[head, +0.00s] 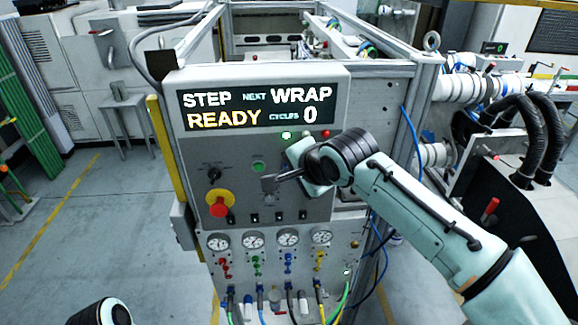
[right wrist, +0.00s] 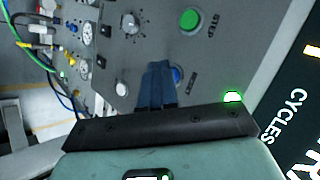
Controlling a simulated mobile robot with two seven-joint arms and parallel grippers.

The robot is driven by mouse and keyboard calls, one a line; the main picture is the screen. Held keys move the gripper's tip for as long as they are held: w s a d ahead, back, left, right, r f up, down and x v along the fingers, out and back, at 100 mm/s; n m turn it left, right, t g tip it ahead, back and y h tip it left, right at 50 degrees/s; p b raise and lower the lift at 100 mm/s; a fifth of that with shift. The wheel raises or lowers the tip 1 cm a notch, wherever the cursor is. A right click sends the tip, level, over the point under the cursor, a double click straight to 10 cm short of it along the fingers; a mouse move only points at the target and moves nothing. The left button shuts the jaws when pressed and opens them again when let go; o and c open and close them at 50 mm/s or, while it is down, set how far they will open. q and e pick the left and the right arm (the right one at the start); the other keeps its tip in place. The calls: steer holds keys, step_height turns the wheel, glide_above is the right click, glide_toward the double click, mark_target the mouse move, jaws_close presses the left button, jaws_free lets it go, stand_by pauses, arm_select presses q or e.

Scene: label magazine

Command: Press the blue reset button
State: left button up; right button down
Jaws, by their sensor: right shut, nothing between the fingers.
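The blue reset button (right wrist: 178,75) shows in the right wrist view, round and set in the grey panel, partly covered by my fingers. I cannot make it out in the head view, where my right gripper is in front of that area. My right gripper (head: 270,184) is at the panel face below the display. In the right wrist view its dark fingers (right wrist: 157,70) are shut and empty, with their tips beside the blue button in the picture. I cannot tell whether they touch anything. My left gripper is out of view.
A green button (head: 258,167) is close by on the panel (head: 235,150). A red emergency stop (head: 219,210) on yellow sits lower left. The display (head: 255,106) reads STEP READY, NEXT WRAP, CYCLES 0. A green lamp (head: 286,135) is lit. Gauges and hoses fill the lower panel.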

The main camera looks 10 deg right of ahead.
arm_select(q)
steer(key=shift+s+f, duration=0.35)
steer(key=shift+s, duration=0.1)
arm_select(e)
steer(key=shift+s, duration=0.65)
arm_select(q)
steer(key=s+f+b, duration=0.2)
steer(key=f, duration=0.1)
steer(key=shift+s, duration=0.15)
arm_select(e)
steer(key=s, duration=0.5)
